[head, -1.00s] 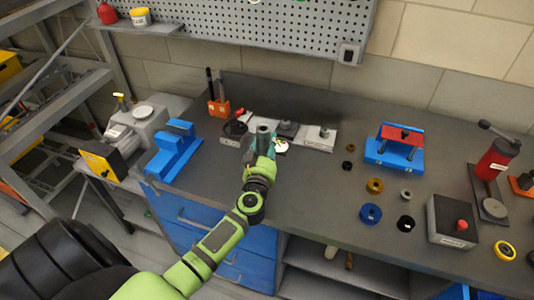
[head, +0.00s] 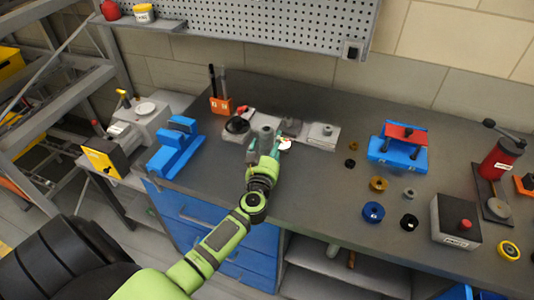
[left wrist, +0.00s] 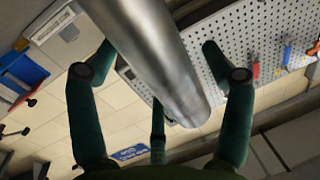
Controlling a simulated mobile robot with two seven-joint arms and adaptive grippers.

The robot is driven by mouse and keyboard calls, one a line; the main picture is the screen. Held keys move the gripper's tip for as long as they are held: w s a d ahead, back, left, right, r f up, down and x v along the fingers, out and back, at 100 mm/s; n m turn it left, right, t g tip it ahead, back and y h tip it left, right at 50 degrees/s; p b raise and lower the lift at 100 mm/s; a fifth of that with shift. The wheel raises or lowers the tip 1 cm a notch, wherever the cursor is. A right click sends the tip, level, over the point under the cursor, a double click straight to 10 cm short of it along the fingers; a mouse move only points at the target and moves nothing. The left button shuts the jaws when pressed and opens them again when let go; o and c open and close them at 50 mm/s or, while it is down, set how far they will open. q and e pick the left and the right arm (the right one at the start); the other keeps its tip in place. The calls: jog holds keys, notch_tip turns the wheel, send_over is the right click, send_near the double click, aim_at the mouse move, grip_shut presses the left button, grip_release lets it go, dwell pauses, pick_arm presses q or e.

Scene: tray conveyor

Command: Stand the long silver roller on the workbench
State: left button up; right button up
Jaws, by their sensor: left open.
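The long silver roller (head: 265,133) shows as a grey cylinder, close to upright, above the workbench (head: 310,190) at its back left. My left gripper (head: 264,150) is at the roller on its near side. In the left wrist view the roller (left wrist: 150,55) runs large between the spread green fingers of my left gripper (left wrist: 158,75). The fingers are open and gaps show beside the roller. The roller's lower end is hidden behind the gripper in the head view, so its contact with the bench cannot be seen. My right gripper is not in view.
A grey fixture plate (head: 322,136) lies close right of the roller. An orange block (head: 221,107) with upright tools stands behind left, a blue stand (head: 175,147) at left. Several rings and a blue-red fixture (head: 397,146) lie right. Bench front centre is clear.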

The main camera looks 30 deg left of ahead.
pick_arm(q)
jog(key=v, duration=1.2)
